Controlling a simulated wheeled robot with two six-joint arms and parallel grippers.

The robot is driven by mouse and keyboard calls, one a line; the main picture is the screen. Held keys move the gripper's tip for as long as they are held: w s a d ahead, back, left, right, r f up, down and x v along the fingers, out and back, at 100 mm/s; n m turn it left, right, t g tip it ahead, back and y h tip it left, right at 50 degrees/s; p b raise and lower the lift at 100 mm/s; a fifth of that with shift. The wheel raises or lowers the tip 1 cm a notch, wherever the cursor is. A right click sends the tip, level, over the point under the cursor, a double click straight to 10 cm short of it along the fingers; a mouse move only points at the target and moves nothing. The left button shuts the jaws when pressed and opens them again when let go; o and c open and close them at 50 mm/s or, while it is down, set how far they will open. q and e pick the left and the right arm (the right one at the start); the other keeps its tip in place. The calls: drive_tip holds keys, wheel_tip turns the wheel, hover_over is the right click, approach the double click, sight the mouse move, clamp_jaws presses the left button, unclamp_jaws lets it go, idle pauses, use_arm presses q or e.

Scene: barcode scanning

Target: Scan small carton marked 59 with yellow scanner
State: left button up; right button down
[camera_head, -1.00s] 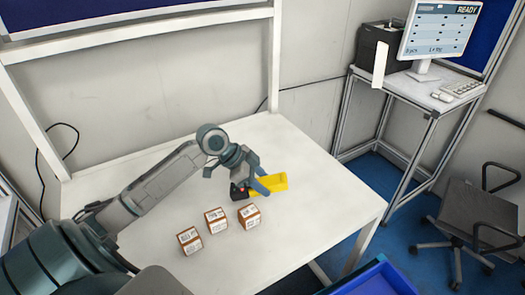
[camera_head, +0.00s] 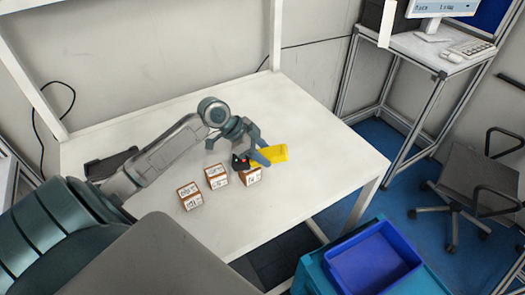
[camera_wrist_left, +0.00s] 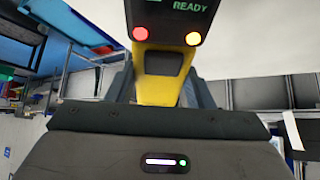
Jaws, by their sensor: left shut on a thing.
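My left gripper (camera_head: 258,155) is shut on the yellow scanner (camera_head: 274,153), whose black head points left. The head overlaps the upper edge of the right carton (camera_head: 252,177) in the head view; I cannot tell whether they touch. Two more small brown cartons, the middle one (camera_head: 217,177) and the left one (camera_head: 190,196), stand in a row with it. All have white labels, too small to read. In the left wrist view the scanner (camera_wrist_left: 157,85) fills the middle, with READY on its screen, a red light and an orange light. My right gripper is not in view.
The white table (camera_head: 310,140) is clear right of the cartons and in front of them. A blue bin (camera_head: 335,262) stands past the table's front right edge. A desk (camera_head: 405,50) with a keyboard and monitor is at the back right, near a grey chair (camera_head: 470,185).

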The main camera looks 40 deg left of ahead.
sight(262, 153)
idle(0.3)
use_arm(q)
wheel_tip(262, 153, up, 6)
drive_tip(key=p, duration=0.4)
drive_tip(key=shift+r+p, duration=0.1)
drive_tip(key=shift+p, duration=0.25)
wheel_tip(262, 153, up, 6)
drive_tip(key=shift+f+b, duration=0.1)
drive_tip(key=shift+b, duration=0.25)
